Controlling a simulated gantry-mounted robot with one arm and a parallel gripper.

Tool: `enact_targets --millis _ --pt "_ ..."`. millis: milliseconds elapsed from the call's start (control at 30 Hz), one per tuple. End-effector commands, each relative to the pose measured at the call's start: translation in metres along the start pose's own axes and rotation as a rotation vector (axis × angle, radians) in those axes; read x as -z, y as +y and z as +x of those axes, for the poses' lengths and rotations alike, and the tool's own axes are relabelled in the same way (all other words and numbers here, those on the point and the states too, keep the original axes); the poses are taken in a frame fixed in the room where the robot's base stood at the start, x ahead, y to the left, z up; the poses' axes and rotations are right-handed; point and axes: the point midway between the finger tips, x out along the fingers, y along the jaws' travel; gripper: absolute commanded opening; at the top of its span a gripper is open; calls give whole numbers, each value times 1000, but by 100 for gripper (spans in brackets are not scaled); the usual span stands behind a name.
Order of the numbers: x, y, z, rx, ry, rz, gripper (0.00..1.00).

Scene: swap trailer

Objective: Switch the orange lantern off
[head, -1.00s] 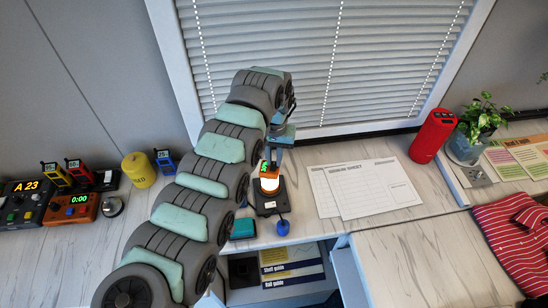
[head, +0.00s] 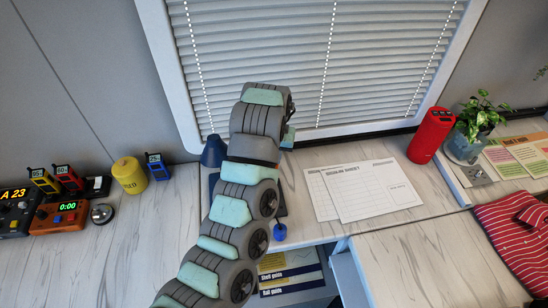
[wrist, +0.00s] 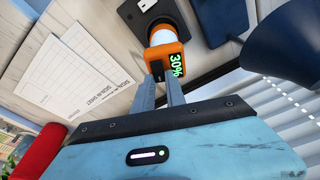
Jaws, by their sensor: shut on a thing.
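The orange lantern (wrist: 168,52) stands in the wrist view with its orange cap toward me. The cap has a green "30%" display, and a white band shows beyond it. The band looks white, but I cannot tell whether it is lit. My gripper (wrist: 165,82) is shut on the lantern's cap end, its two fingers close together. The exact contact is partly hidden by the fingers. In the head view, my arm hides the lantern and gripper.
A dark blue cone (head: 213,152) stands left of my arm, near the blinds; it also shows in the wrist view (wrist: 288,50). A blue knob (head: 280,233) is at the counter's front. Paper sheets (head: 370,190) and a red cylinder (head: 428,135) are to the right. A yellow canister (head: 130,175) is left.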

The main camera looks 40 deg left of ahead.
Motion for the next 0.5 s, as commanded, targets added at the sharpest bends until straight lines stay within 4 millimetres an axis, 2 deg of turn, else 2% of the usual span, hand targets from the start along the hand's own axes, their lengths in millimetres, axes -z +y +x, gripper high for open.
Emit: enact_targets --millis 200,500 --pt "-15 -5 11 -10 28 -36 0" --pt "-19 -9 7 -7 81 -45 0"
